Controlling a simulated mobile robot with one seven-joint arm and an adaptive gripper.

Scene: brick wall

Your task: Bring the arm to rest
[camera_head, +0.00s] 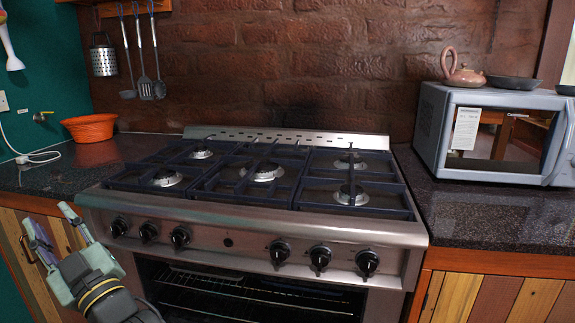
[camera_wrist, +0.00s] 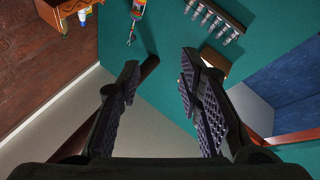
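My gripper (camera_head: 48,216) is at the lower left of the head view, in front of the wooden cabinet and left of the stove front. Its two fingers point up and to the left and stand apart. In the wrist view, my gripper (camera_wrist: 160,68) shows both dark, ridged finger pads with a clear gap between them. Nothing is held between them.
The stove (camera_head: 250,222) with its black knobs is just right of my gripper. The dark counter (camera_head: 75,168) holds an orange bowl (camera_head: 90,127). A microwave (camera_head: 433,128) stands at the right. The wrist view shows a teal wall (camera_wrist: 165,100) with a hook rack (camera_wrist: 215,20).

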